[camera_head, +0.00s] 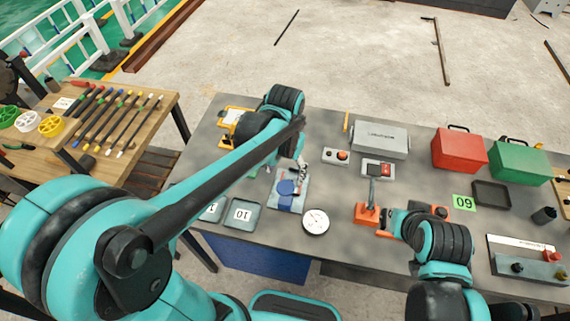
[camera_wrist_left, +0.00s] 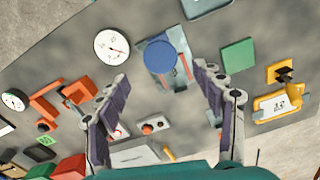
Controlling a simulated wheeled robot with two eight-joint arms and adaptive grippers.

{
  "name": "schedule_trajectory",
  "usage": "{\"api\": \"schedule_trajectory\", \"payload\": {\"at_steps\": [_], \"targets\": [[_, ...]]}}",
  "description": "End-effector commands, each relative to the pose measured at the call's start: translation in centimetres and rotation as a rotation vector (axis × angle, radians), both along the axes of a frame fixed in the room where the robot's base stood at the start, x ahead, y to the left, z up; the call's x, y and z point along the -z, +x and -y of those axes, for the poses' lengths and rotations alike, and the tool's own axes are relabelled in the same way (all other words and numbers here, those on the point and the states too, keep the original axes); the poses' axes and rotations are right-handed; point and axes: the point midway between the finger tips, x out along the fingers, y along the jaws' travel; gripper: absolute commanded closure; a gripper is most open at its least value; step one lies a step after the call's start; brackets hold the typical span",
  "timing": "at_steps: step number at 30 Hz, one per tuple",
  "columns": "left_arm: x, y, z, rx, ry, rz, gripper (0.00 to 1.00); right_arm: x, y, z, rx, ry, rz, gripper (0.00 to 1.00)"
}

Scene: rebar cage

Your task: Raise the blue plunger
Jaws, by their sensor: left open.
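The blue plunger (camera_head: 286,188) has a round blue top and stands on a grey plate (camera_head: 299,201) on the dark table. In the left wrist view its round top (camera_wrist_left: 160,57) shows from above, just ahead of my fingertips. My left gripper (camera_head: 301,173) is beside the plunger in the head view, and its fingers (camera_wrist_left: 160,75) are spread wide with nothing between them. I see no contact with the plunger. My right gripper (camera_head: 388,222) is low by an orange lever base (camera_head: 366,217); the arm hides its fingers.
A white dial (camera_head: 315,221) stands just right of the plunger plate, and grey trays (camera_head: 242,214) lie left of it. A grey box (camera_head: 379,138), a red box (camera_head: 459,150) and a green box (camera_head: 520,163) stand along the back.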

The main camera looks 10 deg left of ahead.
Motion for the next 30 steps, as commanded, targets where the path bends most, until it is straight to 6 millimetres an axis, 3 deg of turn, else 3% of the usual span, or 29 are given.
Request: {"api": "schedule_trajectory", "payload": {"at_steps": [3,9,25,30], "targets": [[-1.9,0.0,0.0,0.0,0.0,0.0,0.32,0.0,0.0,0.0,0.0,0.0,0.0,1.0],[-3.2,0.0,0.0,0.0,0.0,0.0,0.32,0.0,0.0,0.0,0.0,0.0,0.0,1.0],[-3.2,0.0,0.0,-0.001,0.0,0.002,0.32,0.0,0.0,0.0,0.0,0.0,0.0,1.0],[-2.4,-1.2,-1.0,-0.027,-0.011,0.065,0.32,1.5,0.0,0.0,0.0,0.0,0.0,1.0]]}}
